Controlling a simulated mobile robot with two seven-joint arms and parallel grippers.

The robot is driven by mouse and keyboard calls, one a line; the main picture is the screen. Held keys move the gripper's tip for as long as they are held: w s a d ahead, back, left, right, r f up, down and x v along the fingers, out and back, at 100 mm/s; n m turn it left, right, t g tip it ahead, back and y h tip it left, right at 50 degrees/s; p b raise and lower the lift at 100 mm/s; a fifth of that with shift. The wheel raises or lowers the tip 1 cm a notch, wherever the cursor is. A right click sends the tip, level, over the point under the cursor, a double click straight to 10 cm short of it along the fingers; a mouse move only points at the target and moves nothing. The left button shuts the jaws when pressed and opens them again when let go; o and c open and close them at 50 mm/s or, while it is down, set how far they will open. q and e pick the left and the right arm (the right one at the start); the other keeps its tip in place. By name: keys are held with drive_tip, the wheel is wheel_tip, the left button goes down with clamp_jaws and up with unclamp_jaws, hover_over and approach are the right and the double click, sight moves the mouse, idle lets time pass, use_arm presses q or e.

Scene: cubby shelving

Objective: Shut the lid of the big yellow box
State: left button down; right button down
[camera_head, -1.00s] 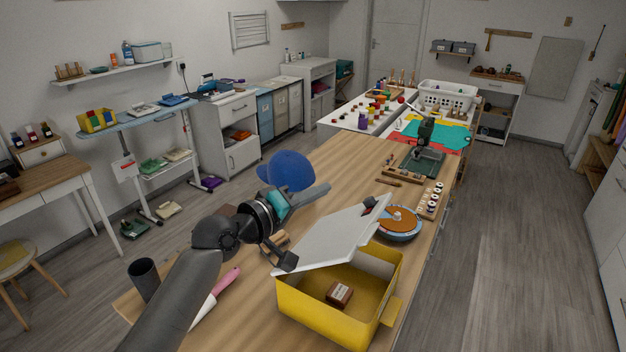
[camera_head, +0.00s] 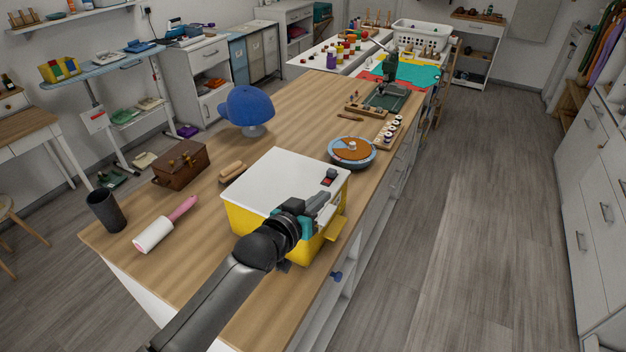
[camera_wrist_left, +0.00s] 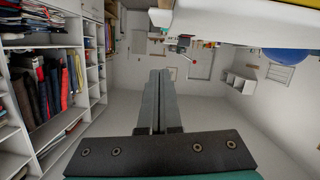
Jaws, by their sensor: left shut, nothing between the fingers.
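The big yellow box (camera_head: 240,222) stands on the wooden counter in the head view. Its white lid (camera_head: 275,185) lies flat over the top and hides the inside. My left gripper (camera_head: 322,200) is shut and empty, at the lid's near right edge. My arm covers part of the box's front, and I cannot tell whether the fingers touch the lid. In the left wrist view the closed fingers (camera_wrist_left: 158,78) point into open space, with a pale surface (camera_wrist_left: 250,18) along the top. My right gripper is not in view.
A small red and dark object (camera_head: 330,176) shows at the lid's right side. A round blue-rimmed dish (camera_head: 352,152) stands behind the box. A blue cap (camera_head: 247,108), brown case (camera_head: 181,164), lint roller (camera_head: 165,225) and dark cup (camera_head: 105,210) stand left. The floor at right is clear.

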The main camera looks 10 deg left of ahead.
sight(324, 222)
use_arm(q)
drive_tip(key=shift+m, duration=0.3)
drive_tip(key=f, duration=0.2)
drive_tip(key=f+b, duration=0.1)
drive_tip(key=f, duration=0.1)
drive_tip(key=shift+s+d, duration=0.2)
drive_tip(key=shift+d, duration=0.2)
drive_tip(key=shift+d+f+b, duration=0.1)
drive_tip(key=shift+f+b, duration=0.35)
drive_tip(key=shift+f, duration=0.3)
drive_tip(key=shift+s, duration=0.1)
drive_tip(key=shift+r+p, duration=0.55)
drive_tip(key=shift+p, duration=0.05)
wheel_tip(324, 222, up, 3)
drive_tip(key=p, duration=0.2)
drive_tip(key=shift+r+p, duration=0.15)
drive_tip(key=shift+p, duration=0.25)
drive_tip(key=v, duration=1)
drive_tip(key=shift+p, duration=0.3)
